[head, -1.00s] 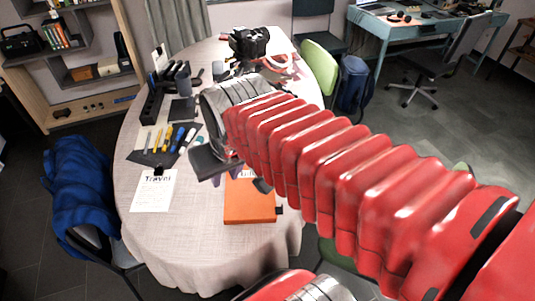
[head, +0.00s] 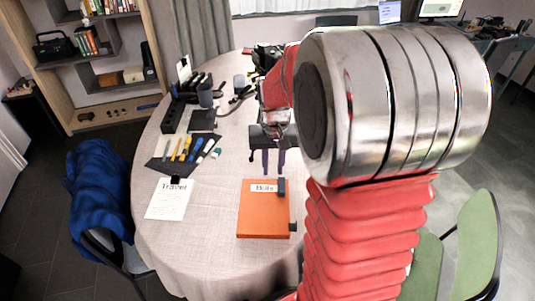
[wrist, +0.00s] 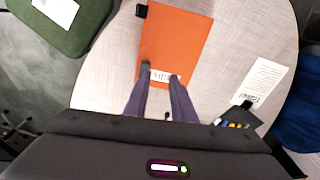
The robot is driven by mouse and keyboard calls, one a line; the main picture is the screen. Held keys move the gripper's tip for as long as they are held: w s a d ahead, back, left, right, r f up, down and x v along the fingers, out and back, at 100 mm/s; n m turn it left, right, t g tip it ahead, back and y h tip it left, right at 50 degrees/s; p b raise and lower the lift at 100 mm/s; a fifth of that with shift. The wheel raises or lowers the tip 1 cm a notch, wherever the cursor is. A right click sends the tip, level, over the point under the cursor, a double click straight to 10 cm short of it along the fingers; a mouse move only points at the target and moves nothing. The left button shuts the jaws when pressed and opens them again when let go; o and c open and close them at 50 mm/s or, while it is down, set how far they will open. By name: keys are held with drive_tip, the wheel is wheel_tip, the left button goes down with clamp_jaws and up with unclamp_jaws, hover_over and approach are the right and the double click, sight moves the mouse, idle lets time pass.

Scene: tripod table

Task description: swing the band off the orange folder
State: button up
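The orange folder (head: 264,217) lies flat on the near part of the table, with a white label reading "Bills" (head: 264,188) at its far end. It also shows in the wrist view (wrist: 176,42). A dark strip (head: 282,187) lies beside the label, and a small dark tab (head: 293,227) sticks out at the folder's right edge. I cannot tell for sure which is part of the band. My gripper (head: 273,168) is open and empty, fingers pointing down near the folder's label end. In the wrist view its fingertips (wrist: 161,80) flank the label, the left one by the dark strip.
A white "Travel" sheet (head: 170,199) lies left of the folder. A dark mat with pens (head: 182,152) and a black organiser (head: 174,114) are farther back. A blue-draped chair (head: 102,185) stands left, a green chair (head: 475,245) right. Bare tabletop surrounds the folder.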

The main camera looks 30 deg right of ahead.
drive_tip(key=m+g, duration=0.1)
hover_over(282, 193)
wheel_tip(282, 193, down, 5)
drive_tip(key=shift+f, duration=0.15)
drive_tip(key=shift+f, duration=0.2)
drive_tip(key=shift+f, duration=4.3)
drive_tip(key=shift+c, duration=0.5)
drive_tip(key=shift+c, duration=1.2)
